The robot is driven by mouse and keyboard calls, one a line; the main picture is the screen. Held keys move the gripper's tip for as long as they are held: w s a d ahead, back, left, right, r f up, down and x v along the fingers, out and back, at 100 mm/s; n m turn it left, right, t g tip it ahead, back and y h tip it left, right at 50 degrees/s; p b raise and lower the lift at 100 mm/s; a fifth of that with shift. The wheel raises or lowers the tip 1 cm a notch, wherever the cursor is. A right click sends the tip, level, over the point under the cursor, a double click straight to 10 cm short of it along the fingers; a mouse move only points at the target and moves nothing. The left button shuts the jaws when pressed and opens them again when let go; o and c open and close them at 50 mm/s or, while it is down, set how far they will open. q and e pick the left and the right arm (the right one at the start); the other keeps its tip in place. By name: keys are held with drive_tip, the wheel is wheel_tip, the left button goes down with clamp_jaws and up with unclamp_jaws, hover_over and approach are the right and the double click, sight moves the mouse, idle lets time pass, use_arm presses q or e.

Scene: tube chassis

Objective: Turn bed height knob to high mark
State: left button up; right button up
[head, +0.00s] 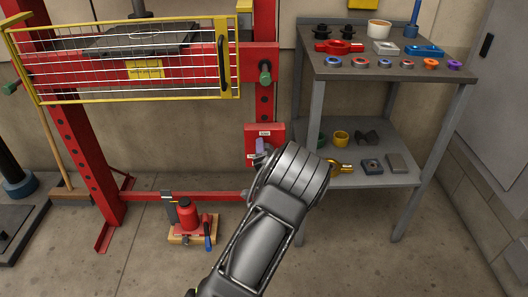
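A red box (276,132) with small white labels is fixed to the red press frame's right post. A lavender knob or lever (261,144) shows on its front, partly hidden by my arm. The label text is too small to read, so I cannot tell which mark the knob points at. My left gripper (259,160) is just below the knob, mostly hidden behind my thick grey wrist. I cannot tell whether its fingers touch the knob or are open or shut. My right gripper is not in view.
A yellow mesh guard (130,95) spans the press frame (92,130). A grey shelf table (400,68) with rings and tools stands at right. A red bottle jack (188,214) sits on the floor left of my arm.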

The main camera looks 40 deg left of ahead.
use_arm(q)
drive_tip(key=shift+d+f, duration=0.1)
drive_tip(key=shift+f, duration=0.05)
drive_tip(key=o, duration=1.3)
drive_tip(key=shift+o, duration=0.2)
drive_tip(key=f+p+v, duration=0.1)
drive_tip(key=p+v, duration=0.1)
drive_tip(key=v, duration=0.5)
drive_tip(key=shift+s+d+r, duration=0.2)
drive_tip(key=shift+s+r, duration=0.15)
drive_tip(key=shift+r, duration=0.2)
